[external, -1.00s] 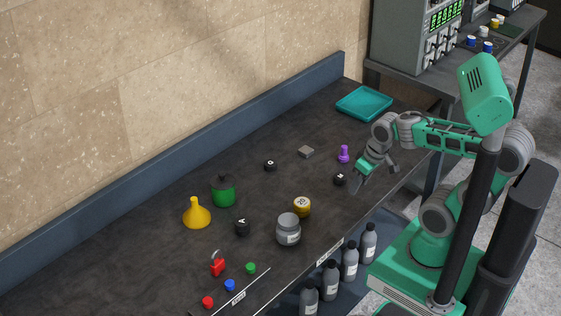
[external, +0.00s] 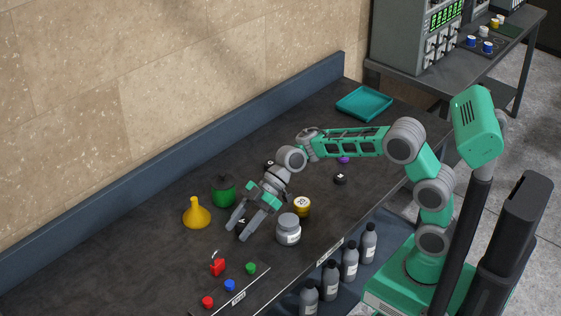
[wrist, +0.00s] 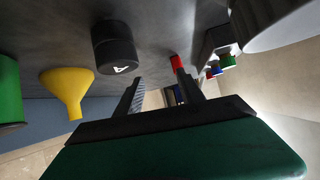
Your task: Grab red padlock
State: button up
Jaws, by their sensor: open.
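The red padlock (external: 217,267) stands on the dark bench near its front left part, with its grey shackle on top. My gripper (external: 236,233) is open and empty, above the bench and up and to the right of the padlock, apart from it. In the wrist view a red thing (wrist: 176,63), likely the padlock, shows beyond the tips of my open gripper (wrist: 158,88). The black weight marked A (external: 242,228) is partly hidden behind my fingers. It shows clearly in the wrist view (wrist: 114,48).
A yellow funnel (external: 197,214) and a green pot (external: 223,190) stand left of my gripper. A grey jar (external: 288,230) and a gold weight (external: 302,206) stand close on its right. Red (external: 208,301), blue (external: 230,285) and green (external: 251,268) buttons sit by the padlock.

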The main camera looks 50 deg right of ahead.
aim_at(218, 261)
jog(key=a+n, duration=0.1)
jog(key=a, duration=0.1)
jog(key=s+a+n+g+y, duration=0.1)
jog(key=a+f+g+y, duration=0.1)
jog(key=a, duration=0.1)
jog(key=shift+s+a+f+n+b, duration=0.1)
jog(key=shift+s+a+n+b, duration=0.2)
jog(key=shift+n, duration=0.1)
jog(key=x, duration=0.7)
jog(key=shift+s+p, duration=0.3)
jog(key=shift+p, duration=0.1)
jog(key=shift+c, duration=0.5)
grip_shut()
jog(key=shift+r, duration=0.2)
